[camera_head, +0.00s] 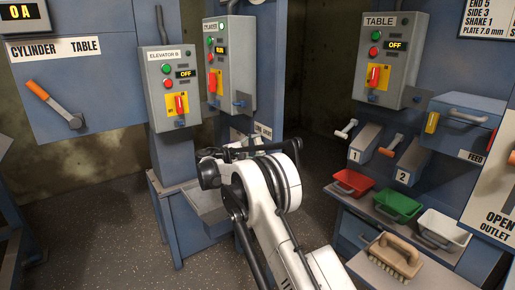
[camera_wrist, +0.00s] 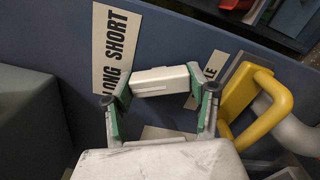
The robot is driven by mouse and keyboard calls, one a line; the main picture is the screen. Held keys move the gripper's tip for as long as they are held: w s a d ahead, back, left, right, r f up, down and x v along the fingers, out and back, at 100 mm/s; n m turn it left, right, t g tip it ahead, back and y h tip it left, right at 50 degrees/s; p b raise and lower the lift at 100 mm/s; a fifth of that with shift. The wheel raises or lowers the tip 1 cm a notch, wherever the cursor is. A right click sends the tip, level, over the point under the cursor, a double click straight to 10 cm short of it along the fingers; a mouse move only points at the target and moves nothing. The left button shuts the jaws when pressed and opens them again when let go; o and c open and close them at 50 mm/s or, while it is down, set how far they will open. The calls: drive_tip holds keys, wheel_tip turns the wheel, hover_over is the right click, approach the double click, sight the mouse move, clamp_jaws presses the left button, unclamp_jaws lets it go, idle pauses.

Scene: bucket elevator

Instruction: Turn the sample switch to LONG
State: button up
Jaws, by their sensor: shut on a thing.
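In the wrist view, a light grey, block-like switch handle (camera_wrist: 162,80) lies between the green-padded fingers of my gripper (camera_wrist: 160,93). The fingers are closed on its two ends. I take it for the sample switch. A white plate reading LONG SHORT (camera_wrist: 115,50) stands on the blue panel to its left. A second plate ending in LE (camera_wrist: 208,75) is at its right, partly hidden. In the head view, a small label (camera_head: 262,130) shows on the blue cabinet; my arm hides the switch and most of my gripper there.
A yellow handle (camera_wrist: 260,98) is close to the right finger in the wrist view. In the head view, the ELEVATOR B box (camera_head: 157,96) and another control box (camera_head: 237,45) are behind my arm. Red (camera_head: 353,182), green and white trays and a brush (camera_head: 396,255) are at right.

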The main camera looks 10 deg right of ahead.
drive_tip(key=shift+n, duration=0.9)
drive_tip(key=o, duration=1.2)
drive_tip(key=shift+c, duration=0.2)
drive_tip(key=shift+a, duration=0.1)
drive_tip(key=v, duration=1.2)
